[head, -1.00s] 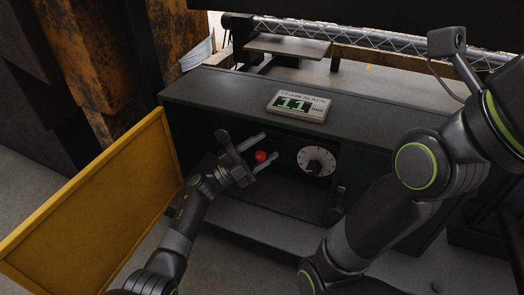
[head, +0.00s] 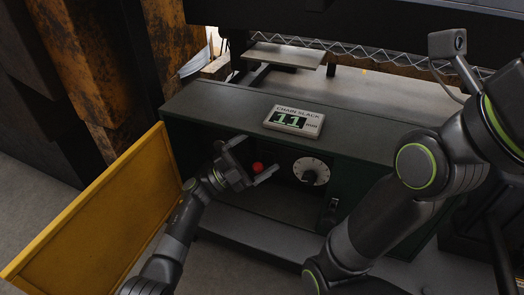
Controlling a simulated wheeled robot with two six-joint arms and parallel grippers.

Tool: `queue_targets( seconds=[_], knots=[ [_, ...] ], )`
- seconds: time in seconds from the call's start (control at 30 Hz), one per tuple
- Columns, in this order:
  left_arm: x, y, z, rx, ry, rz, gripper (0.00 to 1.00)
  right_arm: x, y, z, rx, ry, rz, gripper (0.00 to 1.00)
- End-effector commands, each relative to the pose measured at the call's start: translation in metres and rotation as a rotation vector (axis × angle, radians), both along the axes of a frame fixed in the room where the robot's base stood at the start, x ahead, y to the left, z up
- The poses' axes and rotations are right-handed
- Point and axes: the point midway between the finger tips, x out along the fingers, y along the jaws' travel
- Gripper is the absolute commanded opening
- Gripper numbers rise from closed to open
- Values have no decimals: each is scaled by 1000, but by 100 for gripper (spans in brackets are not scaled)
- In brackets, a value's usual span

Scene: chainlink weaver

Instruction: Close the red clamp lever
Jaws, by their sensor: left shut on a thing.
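The red clamp lever shows as a round red knob (head: 258,168) inside the open recess of the dark green cabinet (head: 225,108); the rest of the lever is hidden or too dark to make out. My left gripper (head: 259,155) reaches in from the left at the recess. It is shut on the red knob, with one finger above it and the other below and to its right. My right arm crosses the right side of the head view; its gripper is not visible.
A white dial (head: 311,171) sits just right of the knob. A chain slack display (head: 294,121) reading 11 mm lies on the cabinet top. The yellow door (head: 95,215) stands open at the left. A small switch (head: 331,210) is at the recess's right.

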Motion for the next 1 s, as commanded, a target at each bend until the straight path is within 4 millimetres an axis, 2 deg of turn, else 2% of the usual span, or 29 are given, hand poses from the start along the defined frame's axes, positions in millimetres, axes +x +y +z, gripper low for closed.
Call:
queue_targets(
  seconds=[0.03,0.13,0.27,0.3,1.0],
  knots=[
    [1,9,8,3,-11,12,82,0,0,5,1,-2,1,57],
    [-2,16,7,5,-10,15,81,-1,0,9,1,-3,2,57],
    [-6,24,5,6,-7,20,63,-1,0,13,1,-3,2,57],
    [-8,26,5,7,-7,20,47,-1,0,14,1,-3,2,57],
    [-34,63,0,5,-1,12,46,-1,0,31,2,-3,3,57]
  ],
)
